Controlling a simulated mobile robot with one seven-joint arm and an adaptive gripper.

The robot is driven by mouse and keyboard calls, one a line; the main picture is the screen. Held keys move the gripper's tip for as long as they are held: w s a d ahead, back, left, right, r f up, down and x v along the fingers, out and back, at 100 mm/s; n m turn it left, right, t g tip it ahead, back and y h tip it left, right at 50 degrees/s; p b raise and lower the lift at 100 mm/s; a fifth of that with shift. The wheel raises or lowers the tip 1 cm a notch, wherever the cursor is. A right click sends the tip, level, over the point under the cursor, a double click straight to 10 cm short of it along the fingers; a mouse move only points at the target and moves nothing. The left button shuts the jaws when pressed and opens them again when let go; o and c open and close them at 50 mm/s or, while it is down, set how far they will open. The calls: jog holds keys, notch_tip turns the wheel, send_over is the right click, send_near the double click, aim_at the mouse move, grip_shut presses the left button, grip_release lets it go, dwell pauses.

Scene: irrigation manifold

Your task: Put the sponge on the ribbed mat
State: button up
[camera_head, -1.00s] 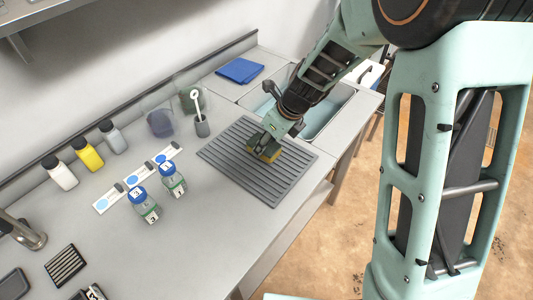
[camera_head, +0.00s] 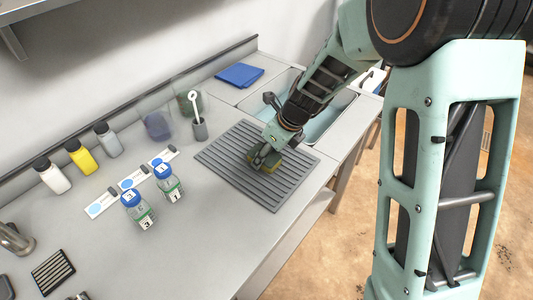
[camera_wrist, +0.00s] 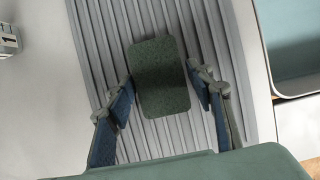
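The sponge (camera_wrist: 161,77) is a dark green, rounded block lying on the grey ribbed mat (camera_wrist: 103,45) in the wrist view. In the head view, the sponge (camera_head: 293,162) shows partly behind my gripper (camera_head: 266,160), on the right-middle of the ribbed mat (camera_head: 235,150). My gripper is low over the mat with a finger on each side of the sponge. The fingers look spread, with a narrow gap at the sponge's right side; contact on the left side is unclear. The sponge's underside is hidden.
A sink (camera_head: 335,112) lies beyond the mat, with a folded blue cloth (camera_head: 240,75) beside it. Two blue-capped bottles (camera_head: 168,184) and several tall bottles stand left.

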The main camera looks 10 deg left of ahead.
jog(key=shift+o, duration=0.5)
jog(key=shift+r, duration=0.1)
jog(key=shift+r, duration=0.25)
jog(key=p+v, duration=0.1)
jog(key=v, duration=1)
jog(key=shift+r+p, duration=0.3)
jog(key=shift+p, duration=0.1)
jog(key=shift+s+d, duration=0.1)
jog(key=shift+d, duration=0.05)
